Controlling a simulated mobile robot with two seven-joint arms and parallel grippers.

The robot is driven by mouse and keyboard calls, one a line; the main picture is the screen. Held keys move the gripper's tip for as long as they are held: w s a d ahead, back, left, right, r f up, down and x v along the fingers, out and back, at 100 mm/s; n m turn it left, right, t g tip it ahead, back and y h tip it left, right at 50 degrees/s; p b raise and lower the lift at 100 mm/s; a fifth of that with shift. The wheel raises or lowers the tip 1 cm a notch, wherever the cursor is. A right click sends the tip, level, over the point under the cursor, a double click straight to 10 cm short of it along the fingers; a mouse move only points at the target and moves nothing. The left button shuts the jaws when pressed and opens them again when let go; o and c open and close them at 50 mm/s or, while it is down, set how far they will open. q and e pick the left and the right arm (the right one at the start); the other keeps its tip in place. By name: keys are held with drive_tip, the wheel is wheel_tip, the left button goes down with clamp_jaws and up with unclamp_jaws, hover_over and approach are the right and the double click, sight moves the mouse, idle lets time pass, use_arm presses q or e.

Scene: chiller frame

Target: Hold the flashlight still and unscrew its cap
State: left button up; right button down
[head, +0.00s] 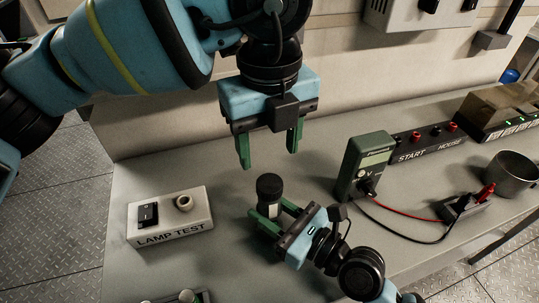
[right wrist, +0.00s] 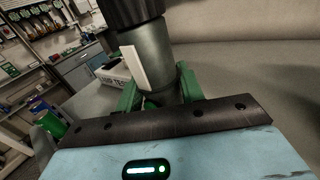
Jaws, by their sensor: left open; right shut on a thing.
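The flashlight stands upright on the grey bench, with a grey body (right wrist: 146,58) and a black ribbed cap (head: 269,186) on top. My right gripper (head: 267,222) is shut on the flashlight's body from the front, low on it, below the cap. In the right wrist view its green fingers (right wrist: 157,92) lie on both sides of the body, and the cap's top is cut off by the frame. My left gripper (head: 269,158) is open and empty. It points down above and slightly behind the cap, apart from it, with its green fingers spread.
A white lamp test box (head: 170,219) with a switch and round socket stands left. A green meter (head: 364,165) with red and black leads stands right. A metal cup (head: 512,174) and a labelled start strip (head: 428,144) are further right. The wall closes the back.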

use_arm(q)
drive_tip(key=m, duration=0.4)
drive_tip(key=shift+m, duration=0.4)
drive_tip(key=m, duration=1.6)
drive_tip(key=shift+m, duration=0.3)
drive_tip(key=m, duration=0.4)
drive_tip(key=shift+m, duration=0.3)
drive_tip(key=m, duration=0.7)
drive_tip(key=shift+m, duration=0.3)
drive_tip(key=m, duration=0.5)
drive_tip(key=shift+m, duration=0.4)
drive_tip(key=m, duration=1.1)
drive_tip(key=shift+m, duration=0.3)
